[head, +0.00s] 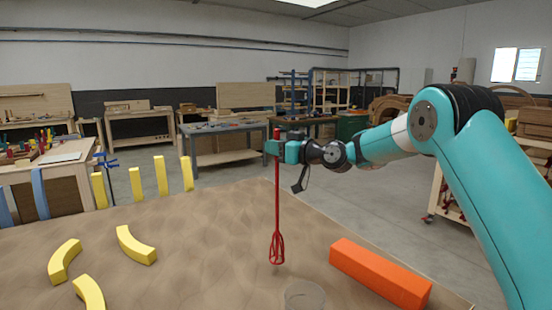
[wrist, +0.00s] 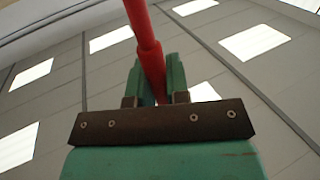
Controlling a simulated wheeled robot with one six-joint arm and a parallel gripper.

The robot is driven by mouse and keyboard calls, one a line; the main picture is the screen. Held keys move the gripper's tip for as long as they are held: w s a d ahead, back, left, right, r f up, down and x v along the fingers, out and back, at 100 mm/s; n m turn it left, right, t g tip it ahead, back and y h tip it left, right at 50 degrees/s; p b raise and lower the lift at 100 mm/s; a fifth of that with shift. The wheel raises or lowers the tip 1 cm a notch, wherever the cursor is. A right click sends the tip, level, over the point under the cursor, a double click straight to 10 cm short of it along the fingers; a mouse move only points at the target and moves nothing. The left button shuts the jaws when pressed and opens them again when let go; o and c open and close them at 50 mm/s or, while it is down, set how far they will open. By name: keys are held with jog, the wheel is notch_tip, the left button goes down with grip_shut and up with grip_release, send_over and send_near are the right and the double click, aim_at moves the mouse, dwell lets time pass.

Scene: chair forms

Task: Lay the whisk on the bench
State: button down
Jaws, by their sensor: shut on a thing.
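A red whisk (head: 277,200) hangs upright in the head view, its wire loops at the bottom, above the brown bench top (head: 200,235). My gripper (head: 275,147) is shut on the whisk's handle near its upper end. In the wrist view my gripper (wrist: 158,85) has its two green fingers on either side of the red whisk handle (wrist: 145,35). The whisk's loops seem close to the bench top, but I cannot tell whether they touch it.
An orange block (head: 380,273) lies to the right of the whisk. Curved yellow pieces (head: 136,245) lie at the left, and upright yellow posts (head: 161,176) stand along the far side. The bench between is bare.

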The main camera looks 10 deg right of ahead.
aim_at(276, 161)
jog(key=shift+f+p, duration=0.45)
jog(key=shift+f, duration=1.55)
jog(key=c, duration=1.1)
grip_release()
